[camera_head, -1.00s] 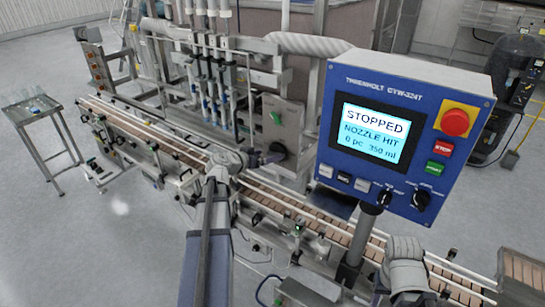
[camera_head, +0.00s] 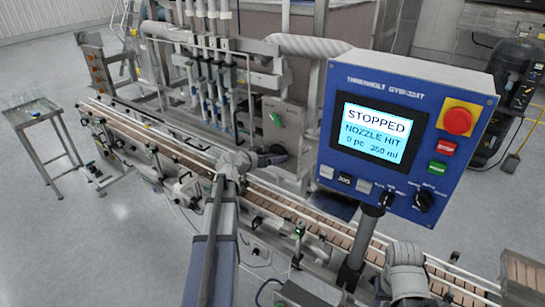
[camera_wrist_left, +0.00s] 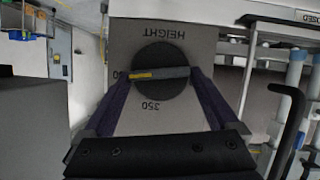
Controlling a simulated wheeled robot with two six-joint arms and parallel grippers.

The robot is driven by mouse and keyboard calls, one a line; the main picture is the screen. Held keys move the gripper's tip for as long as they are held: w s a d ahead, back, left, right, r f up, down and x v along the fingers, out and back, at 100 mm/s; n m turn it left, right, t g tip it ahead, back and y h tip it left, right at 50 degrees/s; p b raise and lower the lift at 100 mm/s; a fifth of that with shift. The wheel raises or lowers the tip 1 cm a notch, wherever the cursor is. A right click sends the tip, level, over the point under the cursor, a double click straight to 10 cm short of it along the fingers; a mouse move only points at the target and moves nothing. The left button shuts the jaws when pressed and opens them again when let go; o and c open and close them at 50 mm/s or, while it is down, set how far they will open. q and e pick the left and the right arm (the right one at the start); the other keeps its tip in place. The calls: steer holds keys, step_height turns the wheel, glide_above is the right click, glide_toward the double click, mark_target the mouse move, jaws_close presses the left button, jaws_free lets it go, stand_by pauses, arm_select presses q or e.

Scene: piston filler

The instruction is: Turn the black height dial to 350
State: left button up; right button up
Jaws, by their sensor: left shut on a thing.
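The black height dial (camera_wrist_left: 160,72) shows in the left wrist view, on a grey plate with an upside-down HEIGHT label. Its raised bar lies nearly level, and the yellow mark (camera_wrist_left: 142,75) on the bar points left, toward a number partly hidden by a finger. The 350 mark (camera_wrist_left: 150,106) is below the dial. My left gripper (camera_wrist_left: 160,74) is shut on the dial's bar, one dark finger at each end. In the head view my left gripper (camera_head: 270,157) is at the machine's grey box, where the dial is hard to make out.
The blue control panel (camera_head: 478,165) reads STOPPED and NOZZLE HIT. The conveyor (camera_head: 290,215) runs below my left arm. Filling nozzles (camera_head: 212,90) stand behind it. A small table (camera_head: 33,113) is at the left, with open floor around it.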

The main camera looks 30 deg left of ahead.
arm_select(q)
steer(key=shift+c, duration=0.9)
steer(key=shift+a+f+n+h+b, duration=0.15)
steer(key=shift+n+h+b, duration=0.2)
steer(key=shift+n, duration=0.25)
steer(key=shift+a+f+n+h+b, duration=0.1)
steer(key=shift+n+h+b, duration=0.25)
steer(key=shift+n, duration=0.25)
steer(key=shift+a+f+n+h+b, duration=0.1)
steer(key=shift+f+n+h+b, duration=0.05)
steer(key=shift+n+h+b, duration=0.7)
steer(key=n+b, duration=0.1)
steer(key=n, duration=0.1)
steer(key=n+t+h+b, duration=0.1)
steer(key=n+b, duration=0.1)
steer(key=shift+a+f+h, duration=0.1)
steer(key=shift+f+h, duration=0.1)
steer(key=shift+h, duration=0.05)
steer(key=shift+n+t+h+b, duration=0.45)
steer(key=shift+n+b, duration=0.3)
steer(key=shift+n, duration=0.2)
steer(key=o, duration=1)
